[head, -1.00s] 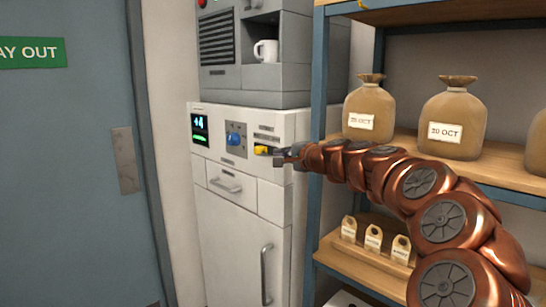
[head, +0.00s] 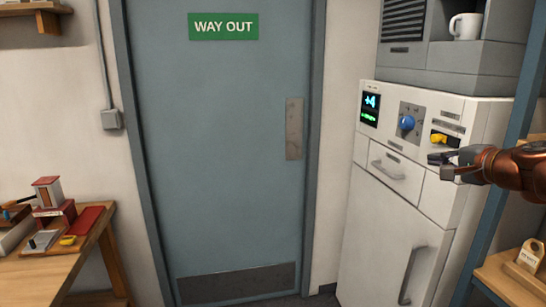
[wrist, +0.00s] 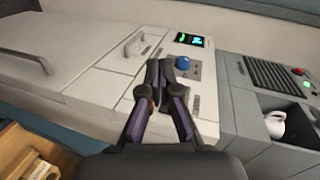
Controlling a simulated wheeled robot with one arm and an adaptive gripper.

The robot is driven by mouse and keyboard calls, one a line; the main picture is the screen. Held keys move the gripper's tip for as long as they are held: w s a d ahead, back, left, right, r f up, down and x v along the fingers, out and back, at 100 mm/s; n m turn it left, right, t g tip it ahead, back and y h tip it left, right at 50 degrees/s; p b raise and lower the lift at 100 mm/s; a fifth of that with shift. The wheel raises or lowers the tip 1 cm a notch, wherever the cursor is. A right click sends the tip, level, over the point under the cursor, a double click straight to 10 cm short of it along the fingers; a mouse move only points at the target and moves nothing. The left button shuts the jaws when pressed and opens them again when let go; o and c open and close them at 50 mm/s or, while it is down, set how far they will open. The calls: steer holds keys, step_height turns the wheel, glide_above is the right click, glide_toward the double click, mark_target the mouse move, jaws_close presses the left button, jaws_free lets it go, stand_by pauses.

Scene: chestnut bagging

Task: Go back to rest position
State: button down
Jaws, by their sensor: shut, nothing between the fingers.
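My gripper (head: 445,165) is at the right of the head view, in front of the white machine (head: 390,235). It is shut and empty. In the wrist view my gripper (wrist: 163,68) also shows, its two dark fingers together at the tips, over the machine's front. The machine carries a blue knob (head: 406,122), a lit display (head: 370,108) and a yellow part (head: 439,139) just above my gripper. The blue knob (wrist: 182,63) shows beside the fingertips in the wrist view. I cannot tell if the fingers touch the machine.
A grey unit with a white mug (head: 465,26) stands on top of the machine. A blue shelf post (head: 490,190) is close to my arm at right. A closed blue door (head: 225,150) fills the middle. A wooden table (head: 45,270) with red equipment is at left.

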steer(key=s+a+f+n+g+y, duration=0.1)
steer(key=s+a+f+n+g, duration=0.3)
steer(key=a, duration=0.4)
steer(key=s+a+f+n+g+y, duration=0.1)
steer(key=s+a+f+n+g, duration=0.1)
steer(key=s+a+f, duration=0.5)
steer(key=a+f+n+g+y, duration=0.1)
steer(key=a+f+n+g, duration=0.25)
steer(key=a, duration=0.65)
steer(key=s+f+n+g+h, duration=0.1)
steer(key=s+f, duration=0.3)
steer(key=s, duration=0.4)
steer(key=s+d+f+n+g+h, duration=0.1)
steer(key=s+f+n+g+h, duration=0.1)
steer(key=s+f, duration=0.3)
steer(key=s+d+f+n+g+h, duration=0.1)
steer(key=s+f+g, duration=0.3)
steer(key=s, duration=0.8)
steer(key=shift+s+f+n+h, duration=0.25)
steer(key=shift+f+n+h, duration=0.25)
steer(key=shift+n+h, duration=0.2)
steer(key=shift+d, duration=0.2)
